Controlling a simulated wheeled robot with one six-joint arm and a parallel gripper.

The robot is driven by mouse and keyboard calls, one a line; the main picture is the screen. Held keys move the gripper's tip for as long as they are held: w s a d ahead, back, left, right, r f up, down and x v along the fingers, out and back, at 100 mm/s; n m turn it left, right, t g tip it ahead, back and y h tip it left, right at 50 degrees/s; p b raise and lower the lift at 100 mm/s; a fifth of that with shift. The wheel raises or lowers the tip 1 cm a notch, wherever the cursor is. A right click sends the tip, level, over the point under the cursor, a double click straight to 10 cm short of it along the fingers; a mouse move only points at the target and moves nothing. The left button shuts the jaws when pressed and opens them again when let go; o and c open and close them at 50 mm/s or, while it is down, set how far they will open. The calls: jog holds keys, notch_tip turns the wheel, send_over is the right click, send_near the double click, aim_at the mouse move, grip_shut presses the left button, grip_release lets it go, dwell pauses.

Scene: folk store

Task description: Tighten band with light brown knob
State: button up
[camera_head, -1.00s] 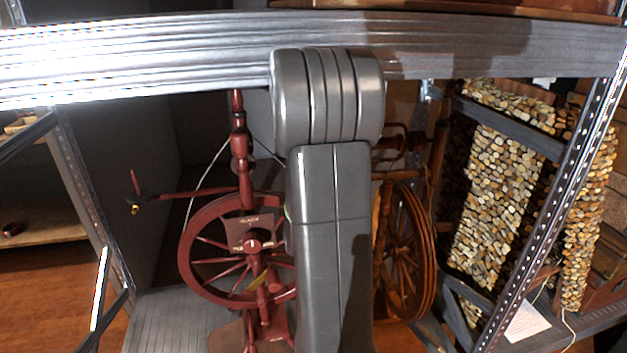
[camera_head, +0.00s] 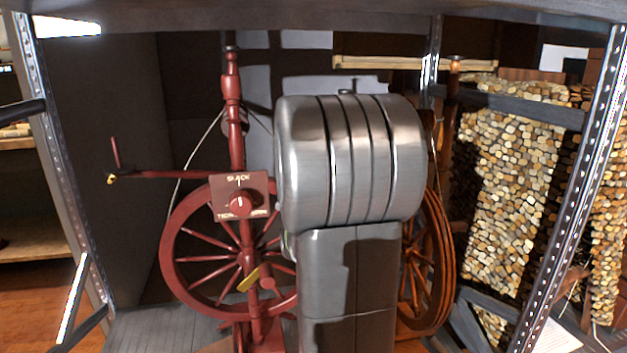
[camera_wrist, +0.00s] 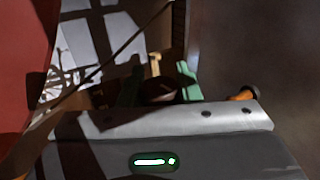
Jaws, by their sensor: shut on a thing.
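A dark red spinning wheel (camera_head: 172,233) stands on the shelf in the head view. An orange-brown spinning wheel (camera_head: 437,262) stands to the right, partly hidden by my arm. The head view does not show my gripper. In the wrist view my gripper (camera_wrist: 160,86) has green fingers on either side of a dark, shaded rounded knob (camera_wrist: 160,91) and is shut on it. Its true colour is hard to tell. A paler brown piece (camera_wrist: 155,64) shows just beyond it.
A metal shelf post (camera_head: 575,180) stands at the right and another (camera_head: 68,170) at the left. A shelf board (camera_head: 200,18) runs overhead. A pebble-covered panel (camera_head: 515,190) is at the right. A large red surface (camera_wrist: 22,60) fills the wrist view's left side.

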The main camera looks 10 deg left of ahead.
jog(key=shift+f+t+y+b, duration=0.1)
jog(key=shift+t+y+b, duration=0.2)
jog(key=shift+t+b, duration=1.05)
jog(key=shift+s+r+y+b, duration=0.1)
jog(key=shift+r+y+b, duration=0.1)
jog(key=shift+y+b, duration=0.5)
jog(key=shift+r+n+t, duration=0.15)
jog(key=shift+n+t, duration=0.15)
jog(key=shift+t, duration=0.25)
jog(key=o, duration=1)
jog(key=v, duration=1.4)
jog(key=shift+r, duration=0.1)
jog(key=shift+c, duration=0.2)
